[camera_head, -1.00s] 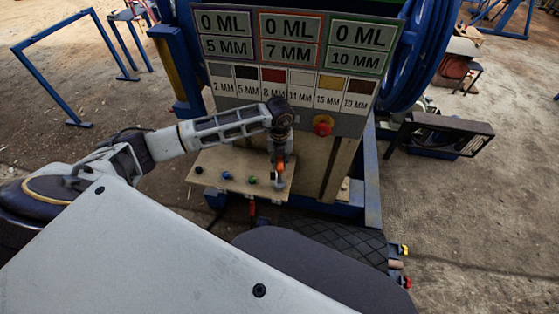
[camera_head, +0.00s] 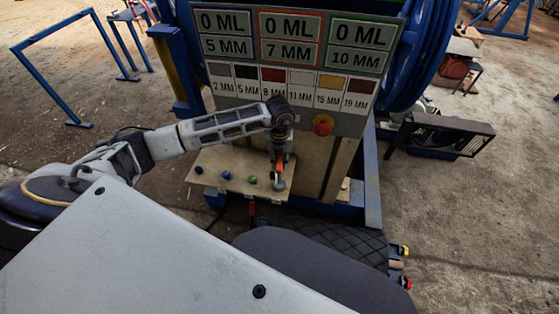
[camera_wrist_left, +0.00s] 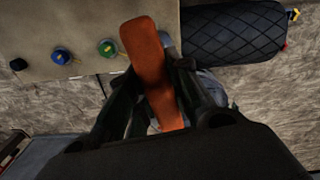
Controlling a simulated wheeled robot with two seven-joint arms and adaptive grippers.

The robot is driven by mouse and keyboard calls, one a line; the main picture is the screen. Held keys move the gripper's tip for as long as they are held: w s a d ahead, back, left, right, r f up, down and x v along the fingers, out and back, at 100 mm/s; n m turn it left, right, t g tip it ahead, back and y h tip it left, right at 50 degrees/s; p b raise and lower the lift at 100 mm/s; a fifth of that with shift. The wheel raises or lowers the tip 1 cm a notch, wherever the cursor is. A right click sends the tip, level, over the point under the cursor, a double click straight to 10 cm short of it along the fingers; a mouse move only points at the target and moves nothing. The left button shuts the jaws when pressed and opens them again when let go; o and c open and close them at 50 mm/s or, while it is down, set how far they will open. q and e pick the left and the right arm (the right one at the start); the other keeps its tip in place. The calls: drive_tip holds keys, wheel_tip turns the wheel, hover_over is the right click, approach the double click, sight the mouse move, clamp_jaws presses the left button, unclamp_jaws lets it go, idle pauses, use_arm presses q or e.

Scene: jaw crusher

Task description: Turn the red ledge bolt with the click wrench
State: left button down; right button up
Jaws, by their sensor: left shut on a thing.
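The click wrench has an orange handle (camera_head: 279,164) and a grey round end at the right end of the tan ledge (camera_head: 232,162). My left gripper (camera_head: 280,154) is shut on the handle above the ledge. In the left wrist view the orange handle (camera_wrist_left: 148,62) runs between the fingers of the gripper (camera_wrist_left: 157,88). Along the ledge are a black bolt (camera_head: 198,170), a blue bolt (camera_head: 227,175) and a green bolt (camera_head: 252,180). I cannot make out the red ledge bolt; the wrench and gripper cover the right end. My right gripper is out of view.
A panel with size labels (camera_head: 290,85) stands behind the ledge, with a red knob (camera_head: 322,125) low on it. A black quilted pad (camera_head: 335,240) lies to the right, beside small yellow and red capped items (camera_head: 403,250). A blue frame (camera_head: 372,185) rises right of the ledge.

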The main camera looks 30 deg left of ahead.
use_arm(q)
drive_tip(key=shift+f, duration=0.1)
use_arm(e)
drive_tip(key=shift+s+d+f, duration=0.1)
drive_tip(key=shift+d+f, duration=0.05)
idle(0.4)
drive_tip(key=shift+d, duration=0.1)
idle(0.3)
